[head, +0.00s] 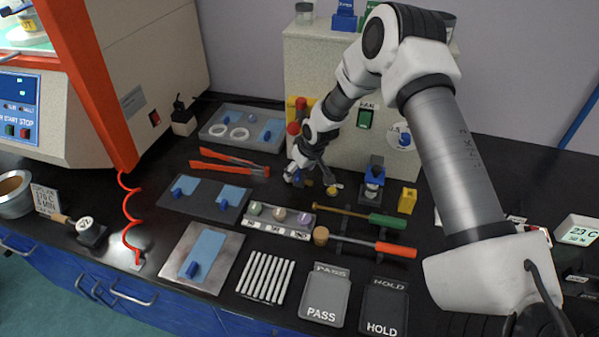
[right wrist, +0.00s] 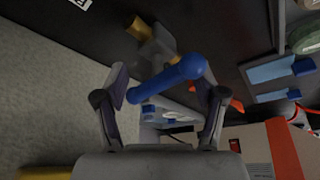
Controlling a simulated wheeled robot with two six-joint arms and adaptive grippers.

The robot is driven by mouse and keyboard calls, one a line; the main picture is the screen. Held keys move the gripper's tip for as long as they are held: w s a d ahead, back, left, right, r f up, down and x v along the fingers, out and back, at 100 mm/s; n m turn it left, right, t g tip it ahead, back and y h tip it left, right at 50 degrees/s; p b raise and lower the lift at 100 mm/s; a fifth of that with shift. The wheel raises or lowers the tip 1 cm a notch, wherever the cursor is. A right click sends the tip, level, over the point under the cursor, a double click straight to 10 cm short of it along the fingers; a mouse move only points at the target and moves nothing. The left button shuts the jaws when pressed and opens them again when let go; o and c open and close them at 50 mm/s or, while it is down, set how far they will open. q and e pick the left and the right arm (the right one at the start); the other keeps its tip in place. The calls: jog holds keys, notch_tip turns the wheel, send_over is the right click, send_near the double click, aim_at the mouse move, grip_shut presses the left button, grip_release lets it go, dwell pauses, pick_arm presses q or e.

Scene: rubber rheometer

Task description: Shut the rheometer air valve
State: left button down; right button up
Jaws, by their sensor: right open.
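The air valve's blue lever handle (right wrist: 168,80) shows in the right wrist view as a short bar with a rounded end. It lies slanted between the fingers of my right gripper (right wrist: 166,88), with space on both sides. Behind it are a blurred grey body and a brass-yellow fitting (right wrist: 137,27). In the head view my right gripper (head: 309,177) is low at the front of the beige cabinet, fingers pointing down and open. It hides most of the valve there; a yellow fitting (head: 333,189) shows beside it. My left gripper is not in view.
A sample rack (head: 277,221) and tools with green and orange handles (head: 380,220) are in front. A small blue-topped device (head: 374,178) stands to the right.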

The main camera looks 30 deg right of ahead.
jog(key=shift+a, duration=0.1)
jog(key=shift+r, duration=0.1)
jog(key=c, duration=0.3)
grip_shut()
jog(key=shift+s+f, duration=0.2)
dwell(0.6)
jog(key=shift+c, duration=0.3)
grip_release()
jog(key=o, duration=0.4)
jog(key=shift+w+a+r, duration=0.15)
jog(key=shift+c, duration=0.2)
